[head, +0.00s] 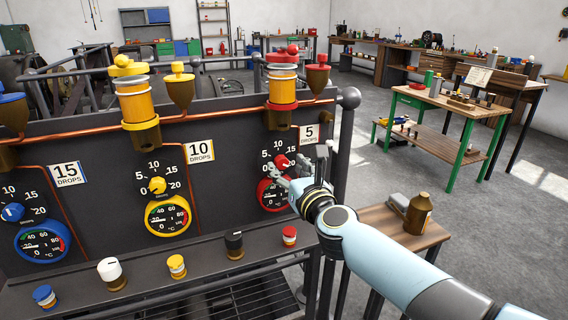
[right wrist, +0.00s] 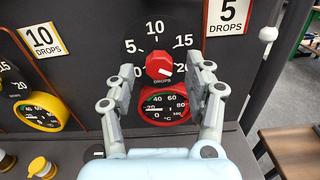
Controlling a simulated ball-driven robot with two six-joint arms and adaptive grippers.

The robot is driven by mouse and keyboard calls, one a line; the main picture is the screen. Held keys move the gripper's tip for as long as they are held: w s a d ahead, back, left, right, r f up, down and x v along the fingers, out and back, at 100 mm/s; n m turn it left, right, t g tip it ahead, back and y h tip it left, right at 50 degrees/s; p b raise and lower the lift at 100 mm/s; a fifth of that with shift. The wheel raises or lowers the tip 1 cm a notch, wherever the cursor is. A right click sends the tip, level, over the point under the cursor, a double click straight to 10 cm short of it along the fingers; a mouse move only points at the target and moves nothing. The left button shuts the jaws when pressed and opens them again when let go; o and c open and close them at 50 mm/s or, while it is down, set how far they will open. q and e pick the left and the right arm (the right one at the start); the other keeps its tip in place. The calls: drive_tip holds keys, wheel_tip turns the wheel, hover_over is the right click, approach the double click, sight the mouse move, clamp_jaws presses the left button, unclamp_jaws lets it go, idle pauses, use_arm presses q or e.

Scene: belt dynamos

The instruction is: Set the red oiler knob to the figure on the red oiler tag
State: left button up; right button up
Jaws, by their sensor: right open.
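The red oiler knob (head: 281,161) sits on the dark panel above a red-rimmed gauge (head: 272,195). It also shows in the right wrist view (right wrist: 159,66), inside a dial marked 0 to 20. Its pale mark seems to point to the lower right, towards the 20 side. The red oiler tag (head: 309,134) reads 5 DROPS and shows in the right wrist view (right wrist: 228,16). My right gripper (right wrist: 166,75) is open, its fingers either side of the knob in that view. Contact cannot be told. My left gripper is not in view.
A yellow knob (head: 157,185) with a 10 tag (head: 200,151) and a blue knob (head: 12,212) with a 15 tag (head: 67,173) sit to the left. Several capped buttons line the ledge below. A small wooden table (head: 400,232) with a brown bottle (head: 418,213) stands right.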

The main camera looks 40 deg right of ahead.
sight(281, 162)
drive_tip(key=shift+x, duration=1.25)
clamp_jaws()
